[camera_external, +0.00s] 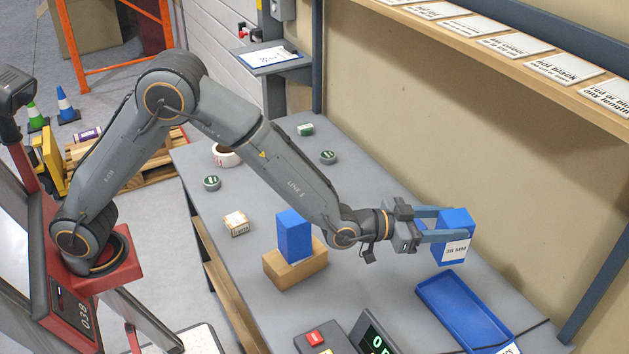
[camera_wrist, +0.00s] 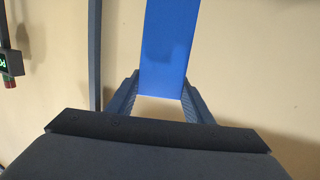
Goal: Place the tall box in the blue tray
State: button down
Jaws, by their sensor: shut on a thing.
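My gripper (camera_external: 440,224) is shut on a blue box (camera_external: 457,222) with a white label reading about "38 MM". It holds the box in the air, behind and above the blue tray (camera_external: 463,309) in the picture. In the wrist view, the blue box (camera_wrist: 168,45) sits between the two fingers. The tray lies on the table and its visible inside is empty. Another blue box (camera_external: 294,236) stands upright on a tan block (camera_external: 296,265) on the table, left of my gripper. I cannot tell for sure which box is the taller.
A shelf with printed signs (camera_external: 565,69) runs along the wall above. A device with a green display (camera_external: 374,336) and a red-button box (camera_external: 315,338) stand at the front. A small carton (camera_external: 236,223), a white tape roll (camera_external: 226,155) and several green-topped tins (camera_external: 211,183) lie on the left.

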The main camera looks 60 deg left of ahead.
jog(key=d+f, duration=0.2)
jog(key=d, duration=0.4)
notch_tip(320, 180, down, 10)
jog(key=h, duration=0.1)
jog(key=shift+r+m+p, duration=0.15)
jog(key=shift+m+p, duration=0.25)
jog(key=shift+p, duration=0.05)
jog(key=shift+s, duration=0.1)
jog(key=c, duration=0.9)
grip_release()
jog(key=shift+f, duration=0.2)
jog(key=shift+r, duration=0.1)
jog(key=b+v, duration=0.2)
jog(key=v, duration=1)
jog(key=shift+r, duration=0.25)
